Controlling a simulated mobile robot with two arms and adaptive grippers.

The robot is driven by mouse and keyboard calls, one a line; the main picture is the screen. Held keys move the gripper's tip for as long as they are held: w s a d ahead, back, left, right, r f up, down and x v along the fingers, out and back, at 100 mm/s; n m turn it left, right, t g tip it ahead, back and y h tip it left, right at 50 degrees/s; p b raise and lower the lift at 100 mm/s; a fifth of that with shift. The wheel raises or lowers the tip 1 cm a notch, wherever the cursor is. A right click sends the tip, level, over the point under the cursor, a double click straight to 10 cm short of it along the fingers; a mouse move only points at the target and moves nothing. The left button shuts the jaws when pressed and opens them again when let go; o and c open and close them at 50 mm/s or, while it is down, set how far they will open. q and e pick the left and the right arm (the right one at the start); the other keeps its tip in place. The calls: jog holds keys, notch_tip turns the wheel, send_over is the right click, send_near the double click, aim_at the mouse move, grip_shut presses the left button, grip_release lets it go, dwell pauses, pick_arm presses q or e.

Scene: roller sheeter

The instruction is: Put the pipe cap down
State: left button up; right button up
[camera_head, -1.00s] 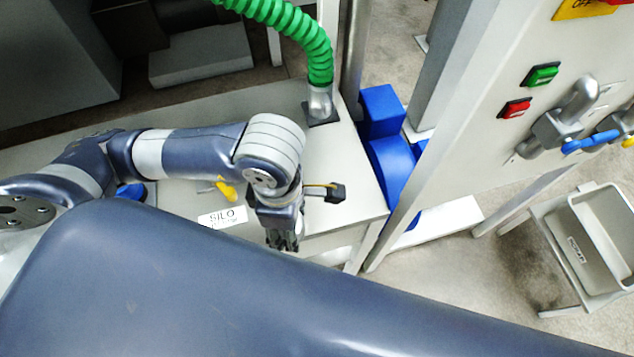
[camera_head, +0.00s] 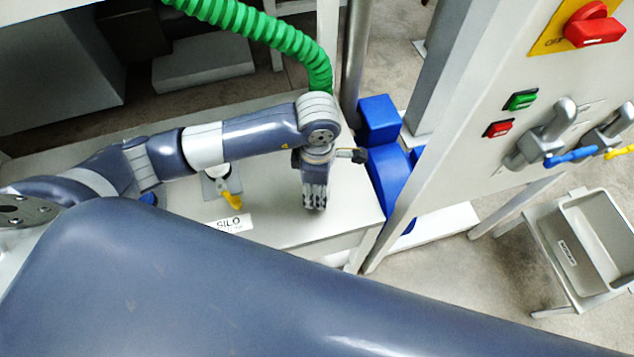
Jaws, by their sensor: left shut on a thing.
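My left gripper (camera_head: 315,196) points down over the right part of the light grey bench top (camera_head: 278,228). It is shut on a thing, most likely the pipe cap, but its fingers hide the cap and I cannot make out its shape. I cannot tell whether the cap touches the bench. My right gripper is not in view.
A green hose (camera_head: 265,30) comes down behind my left wrist. A yellow-handled valve (camera_head: 232,198) and a SILO label (camera_head: 230,224) are left of the gripper. A blue machine part (camera_head: 380,120) stands beyond the bench's right edge. A control panel (camera_head: 560,75) is at right.

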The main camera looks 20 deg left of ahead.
pick_arm(q)
jog(key=shift+f, duration=0.3)
jog(key=o, duration=1.1)
jog(key=shift+r, duration=0.2)
notch_tip(320, 180, up, 10)
jog(key=shift+w+r+b, duration=0.1)
jog(key=shift+r+b, duration=0.15)
jog(key=shift+b, duration=0.95)
jog(key=shift+r, duration=0.7)
